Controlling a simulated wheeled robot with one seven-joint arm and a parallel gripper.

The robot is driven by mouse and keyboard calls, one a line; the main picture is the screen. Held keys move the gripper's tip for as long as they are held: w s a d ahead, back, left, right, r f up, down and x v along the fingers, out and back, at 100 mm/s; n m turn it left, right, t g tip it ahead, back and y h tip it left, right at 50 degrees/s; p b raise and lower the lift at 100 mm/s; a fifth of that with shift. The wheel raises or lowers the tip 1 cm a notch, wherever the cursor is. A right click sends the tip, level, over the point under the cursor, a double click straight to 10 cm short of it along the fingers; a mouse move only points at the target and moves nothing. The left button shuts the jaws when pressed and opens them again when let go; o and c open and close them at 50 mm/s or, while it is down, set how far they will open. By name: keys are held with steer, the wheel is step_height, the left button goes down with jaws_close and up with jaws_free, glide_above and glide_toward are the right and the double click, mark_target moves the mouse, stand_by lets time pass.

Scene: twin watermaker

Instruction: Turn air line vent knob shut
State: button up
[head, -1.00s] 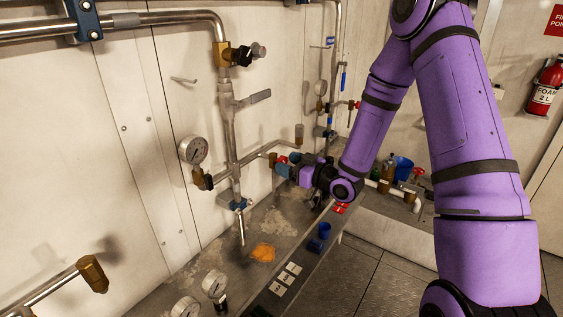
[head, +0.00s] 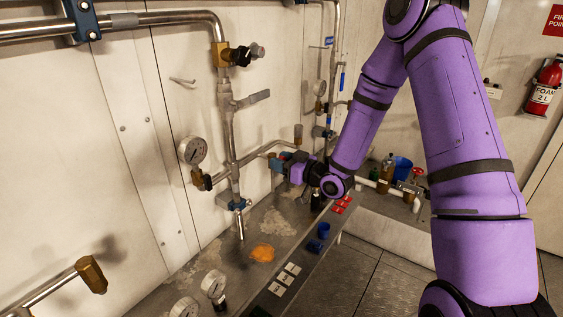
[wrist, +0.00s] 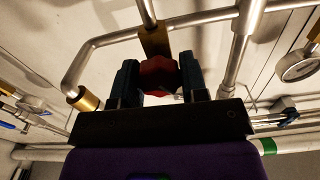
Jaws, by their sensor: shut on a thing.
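The air line vent knob is a red lobed knob (wrist: 159,74) on a brass fitting (wrist: 154,42), seen in the wrist view. My gripper (wrist: 159,82) has one dark finger on each side of the knob and is shut on it. In the head view my gripper (head: 281,163) is at the pipework in mid-picture, beside the wall. There the fingers and wrist mostly hide the knob. The angle the knob is turned to cannot be told.
A pressure gauge (head: 192,150) and a vertical pipe (head: 232,140) with a lever valve stand left of my gripper. A fire extinguisher (head: 545,88) hangs at right.

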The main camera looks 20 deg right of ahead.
steer(key=shift+m, duration=1.2)
steer(key=o, duration=0.9)
steer(key=shift+d, duration=0.1)
steer(key=v, duration=1)
steer(key=shift+s+d, duration=0.2)
steer(key=shift+s, duration=0.15)
